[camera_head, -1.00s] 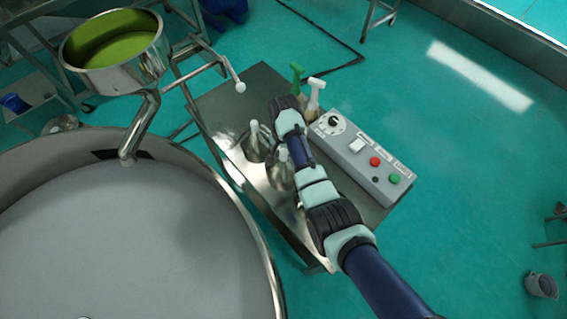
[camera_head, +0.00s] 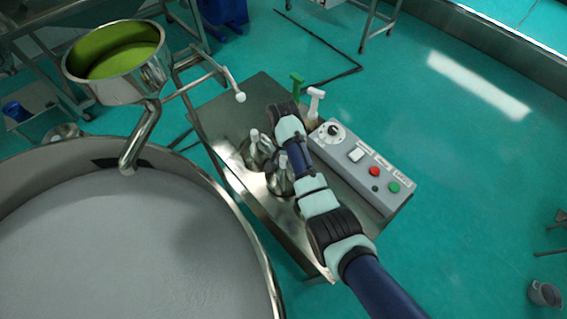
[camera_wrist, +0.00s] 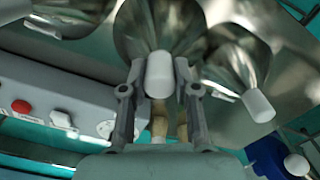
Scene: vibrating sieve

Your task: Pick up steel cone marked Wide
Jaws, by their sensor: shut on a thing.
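In the wrist view my gripper (camera_wrist: 160,88) has its two fingers closed around the white knob (camera_wrist: 160,72) of the middle steel cone (camera_wrist: 150,28). That cone is shiny and flares out away from the fingers. A second steel cone (camera_wrist: 238,58) with a white knob (camera_wrist: 258,105) is just to the right. Part of another steel piece shows at the upper left. In the camera_head view steel cones (camera_head: 257,153) stand close together on the table, partly hidden by my arm. No marking on any cone is readable, so I cannot tell which is Wide.
The steel table (camera_head: 222,108) also bears a grey control box (camera_head: 366,172) with red and green buttons. Green (camera_head: 296,82) and white (camera_head: 315,100) handled tools stand behind my arm. The big round sieve (camera_head: 262,262) is at left, with a steel pan (camera_head: 150,75) above it.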

